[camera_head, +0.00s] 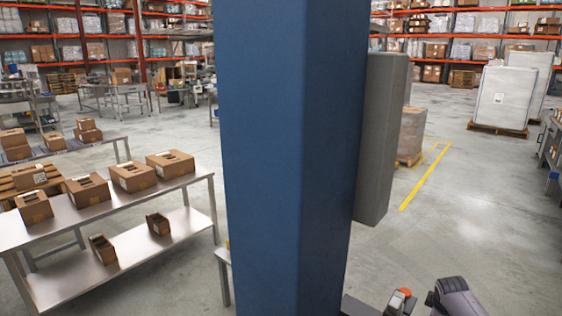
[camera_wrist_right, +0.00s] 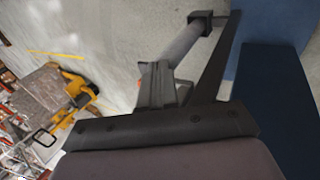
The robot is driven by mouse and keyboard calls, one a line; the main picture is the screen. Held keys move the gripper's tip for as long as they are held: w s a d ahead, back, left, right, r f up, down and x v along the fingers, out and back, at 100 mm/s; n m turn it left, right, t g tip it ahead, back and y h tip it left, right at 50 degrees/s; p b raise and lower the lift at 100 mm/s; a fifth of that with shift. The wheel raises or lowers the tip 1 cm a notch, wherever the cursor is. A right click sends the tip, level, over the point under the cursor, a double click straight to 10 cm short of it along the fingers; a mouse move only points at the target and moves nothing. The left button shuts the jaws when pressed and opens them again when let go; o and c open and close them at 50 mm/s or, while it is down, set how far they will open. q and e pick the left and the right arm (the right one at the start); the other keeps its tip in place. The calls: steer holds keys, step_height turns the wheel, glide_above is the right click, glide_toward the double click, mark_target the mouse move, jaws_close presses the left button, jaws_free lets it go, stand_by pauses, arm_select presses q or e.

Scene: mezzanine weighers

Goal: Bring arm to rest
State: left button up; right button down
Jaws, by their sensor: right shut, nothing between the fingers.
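My right gripper (camera_wrist_right: 160,78) shows in the right wrist view, above its dark mount. Its fingers are together with nothing between them. In the head view, part of a purple-grey arm link, mine, shows at the bottom right edge; I cannot make out the gripper's fingers there. My left arm and gripper are in neither view.
A tall blue upright (camera_head: 285,150) with a grey box (camera_head: 382,140) blocks the head view's middle. A steel table (camera_head: 120,204) with cartons stands left. Wrapped pallets (camera_head: 505,97) stand back right. Grey floor (camera_head: 470,200) is open at right. A yellow pallet truck (camera_wrist_right: 72,105) shows in the wrist view.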

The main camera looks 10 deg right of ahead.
steer(key=s+a+f+t+y, duration=0.1)
steer(key=s+a+f, duration=0.25)
steer(key=a, duration=0.25)
steer(key=s+a+f+m+t+y, duration=0.1)
steer(key=s+a+f+t, duration=0.1)
steer(key=s+a, duration=0.35)
steer(key=s+a+f+t, duration=0.1)
steer(key=s+a+f, duration=0.2)
steer(key=a, duration=0.4)
steer(key=s+a+r+m+t+y, duration=0.1)
steer(key=s+a+r+m+y, duration=0.1)
steer(key=s+a, duration=0.5)
steer(key=s+a+r+m+t+y, duration=0.1)
steer(key=s+a+r+m+y, duration=0.1)
steer(key=s+a+r, duration=0.3)
steer(key=s+a, duration=0.2)
steer(key=a, duration=0.1)
steer(key=shift+s+a+r+t+y, duration=0.2)
steer(key=shift+a+t+y, duration=0.1)
steer(key=shift+a, duration=0.1)
steer(key=shift+m, duration=0.3)
